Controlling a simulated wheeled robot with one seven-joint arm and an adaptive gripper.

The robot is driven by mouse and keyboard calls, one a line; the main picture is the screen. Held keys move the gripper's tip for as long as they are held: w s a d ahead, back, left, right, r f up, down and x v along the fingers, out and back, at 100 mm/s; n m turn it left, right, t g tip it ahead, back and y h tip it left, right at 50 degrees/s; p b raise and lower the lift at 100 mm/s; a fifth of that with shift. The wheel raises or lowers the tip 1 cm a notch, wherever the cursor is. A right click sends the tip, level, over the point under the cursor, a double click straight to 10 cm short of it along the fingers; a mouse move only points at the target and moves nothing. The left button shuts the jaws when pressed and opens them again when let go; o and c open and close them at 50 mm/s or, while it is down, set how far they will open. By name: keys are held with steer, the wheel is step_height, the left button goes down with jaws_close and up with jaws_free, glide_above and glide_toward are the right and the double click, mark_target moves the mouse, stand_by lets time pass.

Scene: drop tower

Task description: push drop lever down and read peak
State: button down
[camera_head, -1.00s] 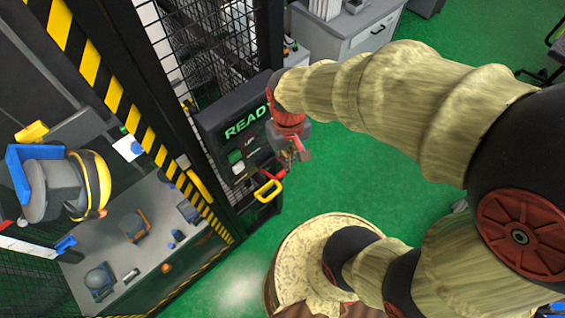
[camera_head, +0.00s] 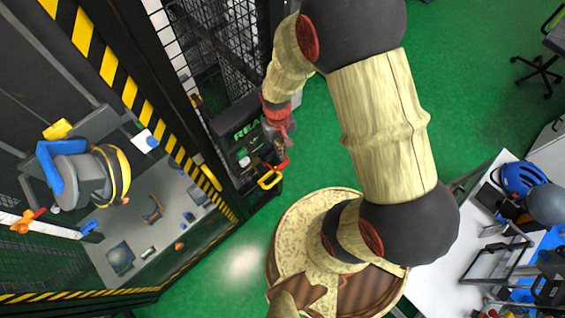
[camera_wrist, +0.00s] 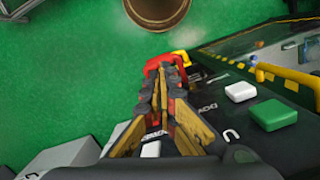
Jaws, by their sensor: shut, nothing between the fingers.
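The drop lever (camera_head: 270,181), red with a yellow loop handle, juts from the lower right of the dark control box in the head view. Its red part (camera_wrist: 165,62) shows just beyond my fingertips in the wrist view. My gripper (camera_head: 281,157) is shut and empty, close above the lever's red part. I cannot tell whether the tips touch it. In the wrist view my gripper (camera_wrist: 165,78) points at the lever. The box's screen (camera_head: 244,132) shows green letters "REA", the rest hidden by my wrist. No peak number is visible.
A green button (camera_wrist: 272,115) and a white button (camera_wrist: 240,92) sit on the box. The caged tower with a striped post (camera_head: 130,95) stands left, holding a headform (camera_head: 75,178) on its carriage. A white table (camera_head: 440,285) with helmets is at lower right. Green floor lies between.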

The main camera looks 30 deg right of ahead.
steer(key=shift+w, duration=0.3)
steer(key=shift+s+f, duration=0.1)
steer(key=shift+s+f+b, duration=0.15)
steer(key=shift+f+b, duration=1.05)
steer(key=shift+f, duration=0.5)
steer(key=shift+s+f+b, duration=0.15)
steer(key=shift+f+b, duration=1)
steer(key=shift+f, duration=0.55)
